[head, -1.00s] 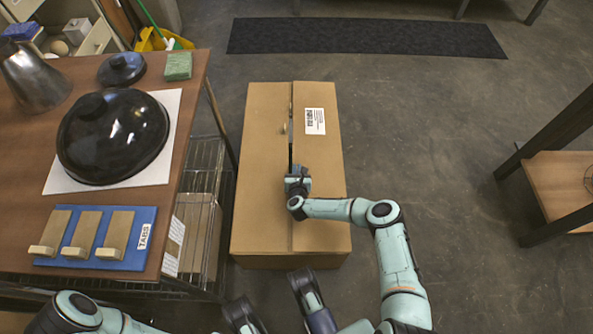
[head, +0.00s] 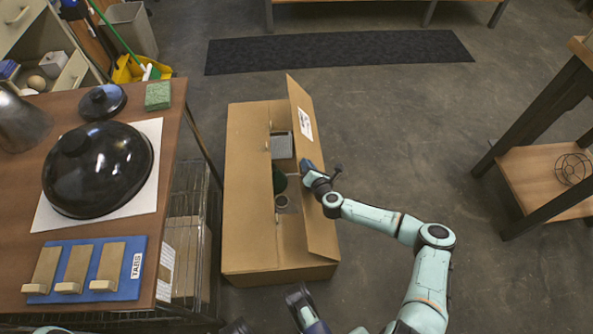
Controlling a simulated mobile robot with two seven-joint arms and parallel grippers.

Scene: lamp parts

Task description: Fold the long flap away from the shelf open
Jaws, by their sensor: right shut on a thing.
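The cardboard box (head: 250,190) stands on the floor to the right of the shelf table. Its long right flap (head: 314,208), away from the shelf, is lifted and stands steeply tilted, with its labelled outer face showing. The long left flap (head: 246,160) by the shelf lies flat and shut. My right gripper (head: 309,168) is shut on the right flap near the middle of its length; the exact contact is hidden. Dark parts at the bottom edge may be my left gripper (head: 268,312), but its jaws are unclear.
A grey item (head: 283,146), a green item (head: 279,180) and a small round item (head: 282,202) show inside the box. The table (head: 172,125) bears a black lid (head: 97,170). A second shelf (head: 545,180) stands right. Floor right of the box is clear.

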